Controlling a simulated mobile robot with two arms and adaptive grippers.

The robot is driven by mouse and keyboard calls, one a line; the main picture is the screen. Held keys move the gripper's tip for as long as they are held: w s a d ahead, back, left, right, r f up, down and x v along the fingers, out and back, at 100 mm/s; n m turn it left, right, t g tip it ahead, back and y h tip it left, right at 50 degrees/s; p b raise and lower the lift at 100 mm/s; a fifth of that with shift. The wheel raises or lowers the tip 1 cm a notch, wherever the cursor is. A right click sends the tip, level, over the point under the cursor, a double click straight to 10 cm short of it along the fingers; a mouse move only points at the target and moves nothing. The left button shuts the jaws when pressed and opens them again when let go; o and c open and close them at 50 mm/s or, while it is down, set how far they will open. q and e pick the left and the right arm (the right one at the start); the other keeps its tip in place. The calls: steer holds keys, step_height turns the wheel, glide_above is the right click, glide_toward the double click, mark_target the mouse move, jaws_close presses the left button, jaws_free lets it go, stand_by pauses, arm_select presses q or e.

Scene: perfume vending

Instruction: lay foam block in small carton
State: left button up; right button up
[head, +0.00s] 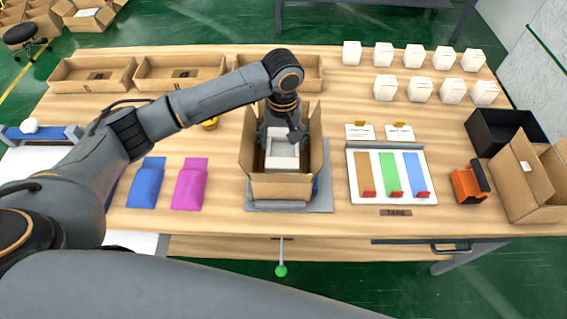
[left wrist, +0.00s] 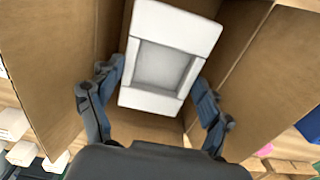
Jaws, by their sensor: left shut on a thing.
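The white foam block (head: 282,162) has a square recess in its upper face. It is inside the open small carton (head: 281,187), between the carton's raised flaps. In the left wrist view the foam block (left wrist: 135,98) fills the upper middle, with the brown carton walls (left wrist: 52,60) around it. My left gripper (head: 283,138) reaches down into the carton and is shut on the foam block, one finger at each side in the left wrist view (left wrist: 160,95). Whether the block touches the carton floor I cannot tell. My right gripper is out of view.
The carton stands on a grey plate (head: 262,205). Blue (head: 146,186) and magenta (head: 190,187) pouches lie left. A tray of coloured strips (head: 391,198), an orange tape dispenser (head: 467,186) and a larger open box (head: 527,180) are right. White boxes (head: 385,88) stand behind.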

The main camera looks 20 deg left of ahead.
mark_target(283, 150)
arm_select(q)
step_height(283, 150, down, 3)
steer(key=shift+s+r, duration=0.1)
steer(key=shift+s, duration=0.05)
steer(key=shift+f+p, duration=0.4)
steer(key=shift+f, duration=1.95)
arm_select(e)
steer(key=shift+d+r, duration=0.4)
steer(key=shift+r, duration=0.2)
arm_select(q)
steer(key=o, duration=0.5)
steer(key=shift+f, duration=0.1)
step_height(283, 150, up, 12)
steer(key=shift+r+b, duration=0.15)
steer(key=shift+b, duration=0.65)
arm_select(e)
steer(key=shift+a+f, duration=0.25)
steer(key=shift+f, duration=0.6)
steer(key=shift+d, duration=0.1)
